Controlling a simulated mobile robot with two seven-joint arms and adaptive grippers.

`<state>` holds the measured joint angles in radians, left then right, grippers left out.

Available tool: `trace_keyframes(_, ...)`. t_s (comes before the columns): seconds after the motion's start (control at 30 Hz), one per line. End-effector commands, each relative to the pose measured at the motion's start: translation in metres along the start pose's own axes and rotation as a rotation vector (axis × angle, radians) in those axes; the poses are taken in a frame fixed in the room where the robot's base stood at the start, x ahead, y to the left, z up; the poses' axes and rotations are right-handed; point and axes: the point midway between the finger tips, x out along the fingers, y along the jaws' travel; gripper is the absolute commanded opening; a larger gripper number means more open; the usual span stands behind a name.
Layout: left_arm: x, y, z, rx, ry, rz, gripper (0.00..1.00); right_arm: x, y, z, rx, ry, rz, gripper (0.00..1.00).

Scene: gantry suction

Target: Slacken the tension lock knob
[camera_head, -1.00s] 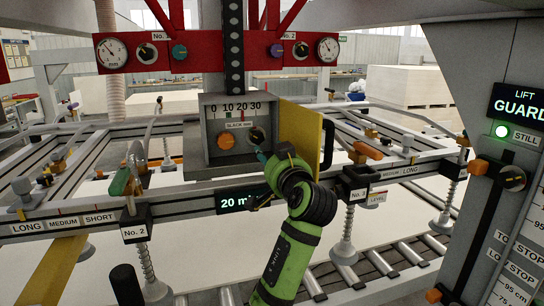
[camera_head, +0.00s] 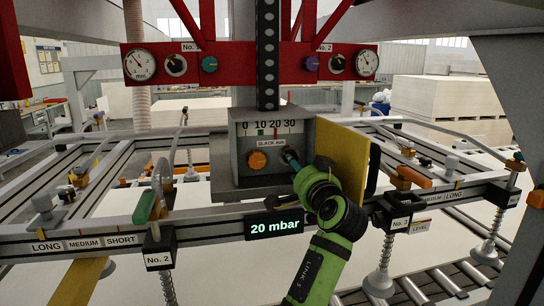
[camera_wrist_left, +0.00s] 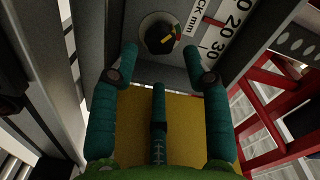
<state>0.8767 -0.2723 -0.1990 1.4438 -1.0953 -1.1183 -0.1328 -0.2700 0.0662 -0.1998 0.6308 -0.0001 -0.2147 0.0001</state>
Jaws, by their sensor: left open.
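A grey slack box (camera_head: 229,155) hangs on the gantry with a 0 to 30 scale. On its face are an orange knob (camera_head: 257,160) and, to its right, a dark round knob, mostly hidden by my left gripper (camera_head: 290,157) in the head view. The wrist view shows this dark knob (camera_wrist_left: 158,34) with a coloured pointer; I cannot read a tension lock label on it. My left gripper's teal fingers (camera_wrist_left: 160,58) are open, one tip on either side just below the knob, with no clear contact. My right gripper is not in view.
A display (camera_head: 274,226) reads 20 mbar below the box. Rails (camera_head: 110,240) and suction cups flank it, and a red beam (camera_head: 290,62) with gauges is above.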

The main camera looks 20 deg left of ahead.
Motion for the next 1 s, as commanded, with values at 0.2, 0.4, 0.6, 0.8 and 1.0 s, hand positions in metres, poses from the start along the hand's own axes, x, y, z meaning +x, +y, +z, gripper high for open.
trace_keyframes(0.2,0.037,-0.005,-0.002,0.001,-0.004,-0.001,0.48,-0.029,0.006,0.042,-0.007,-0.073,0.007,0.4)
trace_keyframes(0.4,0.055,-0.003,0.001,-0.001,-0.004,-0.001,0.48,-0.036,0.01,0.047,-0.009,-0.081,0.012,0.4)
trace_keyframes(0.6,0.058,-0.002,0.002,-0.005,-0.003,-0.001,0.48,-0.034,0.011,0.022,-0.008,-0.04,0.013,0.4)
trace_keyframes(0.8,0.058,-0.002,0.002,-0.005,-0.003,-0.001,0.2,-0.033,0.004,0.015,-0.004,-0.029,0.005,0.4)
trace_keyframes(1.0,0.058,-0.002,0.001,-0.006,-0.002,-0.002,0.07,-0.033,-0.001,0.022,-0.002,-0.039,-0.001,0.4)
